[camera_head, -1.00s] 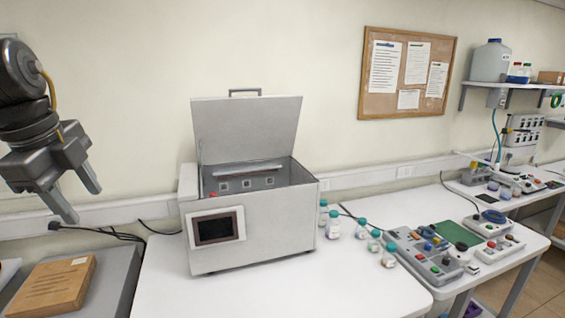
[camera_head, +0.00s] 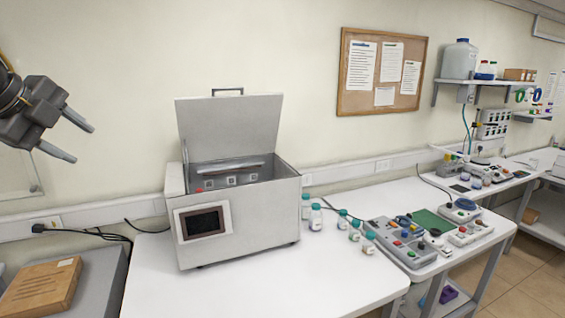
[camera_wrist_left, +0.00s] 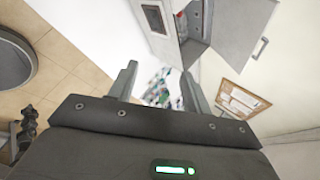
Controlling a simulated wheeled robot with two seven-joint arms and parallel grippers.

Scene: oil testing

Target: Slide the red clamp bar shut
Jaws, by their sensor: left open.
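A grey metal box-shaped machine (camera_head: 255,222) stands on the white table with its lid (camera_head: 228,125) raised. A dark screen is on its front. A small red part (camera_head: 197,190) shows at the left of its open top, and a red bit (camera_wrist_left: 182,25) shows there in the left wrist view. I cannot tell whether it is the clamp bar. A pale bar (camera_head: 228,168) spans the inside. My left gripper (camera_head: 81,142) is open and empty, in the air left of the machine and well apart from it. My right gripper is in neither view.
Several small bottles (camera_head: 316,218) stand right of the machine. Control boxes (camera_head: 400,243) are farther right on the table. A brown box (camera_head: 40,290) lies on a grey surface at the lower left. The front right of the white table (camera_head: 310,275) is clear.

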